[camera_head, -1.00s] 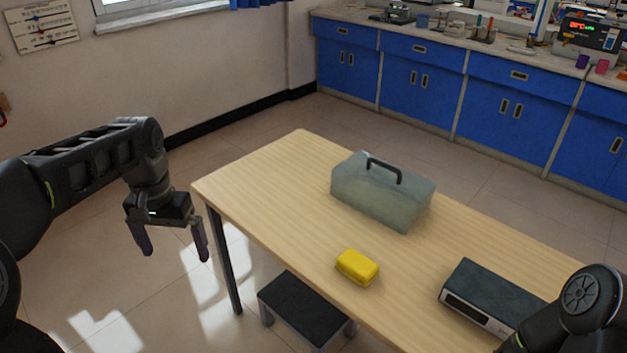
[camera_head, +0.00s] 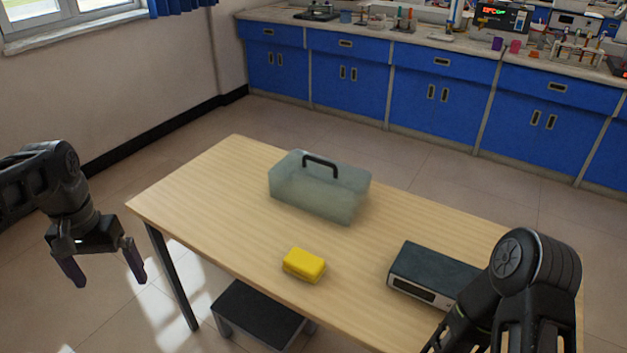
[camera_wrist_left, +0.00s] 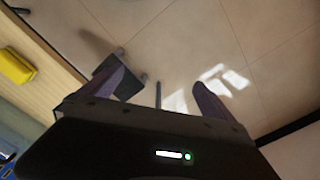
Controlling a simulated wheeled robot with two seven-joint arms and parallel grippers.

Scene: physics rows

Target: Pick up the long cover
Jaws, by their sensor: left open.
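The long cover (camera_head: 318,192) is a translucent grey-green box shape with a dark handle on top. It stands on the wooden table (camera_head: 215,185), toward the back edge. My left gripper (camera_head: 105,272) is open and empty, left of the table and apart from the cover. It also shows in the left wrist view (camera_wrist_left: 160,85), with its fingers spread over the floor. My right arm is at the lower right, in front of the dark box; its fingers are cut off by the bottom edge.
A yellow block (camera_head: 304,265) lies near the table's front edge. A dark flat box (camera_head: 432,272) lies at the right. A dark stool (camera_head: 258,312) stands under the front edge. Blue cabinets (camera_head: 350,80) line the back wall. The table's left end is clear.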

